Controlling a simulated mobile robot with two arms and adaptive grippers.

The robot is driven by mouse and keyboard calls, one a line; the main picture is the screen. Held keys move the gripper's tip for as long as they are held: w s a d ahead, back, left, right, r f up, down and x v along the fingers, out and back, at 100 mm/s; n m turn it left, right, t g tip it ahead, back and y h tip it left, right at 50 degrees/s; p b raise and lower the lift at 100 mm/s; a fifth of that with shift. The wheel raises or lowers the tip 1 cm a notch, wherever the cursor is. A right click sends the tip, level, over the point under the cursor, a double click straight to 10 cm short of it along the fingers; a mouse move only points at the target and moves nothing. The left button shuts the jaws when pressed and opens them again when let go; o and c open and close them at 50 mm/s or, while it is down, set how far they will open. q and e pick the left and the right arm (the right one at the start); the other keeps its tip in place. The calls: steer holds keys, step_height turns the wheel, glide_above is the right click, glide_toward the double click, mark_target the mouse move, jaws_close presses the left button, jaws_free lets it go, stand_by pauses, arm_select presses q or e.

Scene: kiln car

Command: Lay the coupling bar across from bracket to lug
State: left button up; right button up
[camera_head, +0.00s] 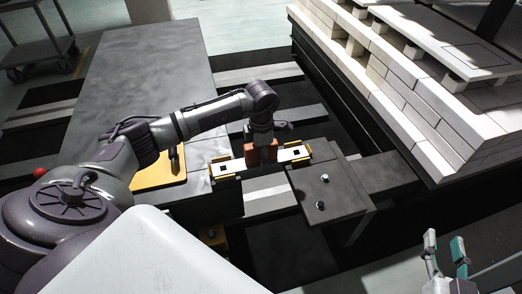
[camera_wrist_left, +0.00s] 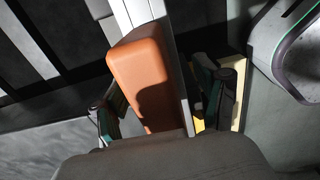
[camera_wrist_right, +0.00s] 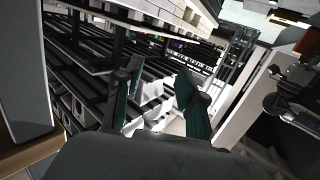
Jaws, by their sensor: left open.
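The coupling bar (camera_head: 285,155) is a flat pale metal strip with a dark square near each end and an orange grip block (camera_head: 251,155) at its middle. It spans the dark gap. Its left end is at a yellow-edged bracket (camera_head: 219,175) on the grey deck, its right end at a yellow-edged lug (camera_head: 307,148) on the dark plate. Whether it is fully seated I cannot tell. My left gripper (camera_head: 262,143) is open, pointing down over the block; in the left wrist view its fingers stand either side of the block (camera_wrist_left: 140,75). My right gripper (camera_head: 445,250) is open and empty, lower right.
The dark plate (camera_head: 335,195) carries two small pegs. A yellow plate (camera_head: 158,172) with a dark handle lies on the grey deck (camera_head: 150,75). The kiln car's pale brick stack (camera_head: 430,105) rises at right. A cart (camera_head: 38,50) stands at far left.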

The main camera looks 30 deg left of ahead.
arm_select(q)
steer(key=shift+r, duration=0.15)
arm_select(e)
steer(key=shift+f, duration=0.2)
arm_select(q)
steer(key=shift+r+p, duration=0.85)
steer(key=shift+r, duration=0.1)
arm_select(e)
steer(key=s+d+f+g+h, duration=0.1)
steer(key=s+d+f+g, duration=0.1)
steer(key=f, duration=0.4)
steer(key=shift+s+g+h, duration=0.3)
steer(key=shift+s+g, duration=0.25)
steer(key=shift+g, duration=0.65)
arm_select(q)
steer(key=shift+r, duration=0.1)
arm_select(e)
steer(key=shift+s+f, duration=0.1)
steer(key=shift+s, duration=0.05)
arm_select(q)
steer(key=shift+r+p, duration=0.55)
steer(key=shift+r, duration=0.25)
arm_select(e)
steer(key=s+d+f+g+h, duration=0.1)
steer(key=s+f+g, duration=0.2)
steer(key=s, duration=0.1)
steer(key=shift+s+d+f+g, duration=0.3)
steer(key=shift+f+g, duration=0.05)
steer(key=shift+g, duration=0.05)
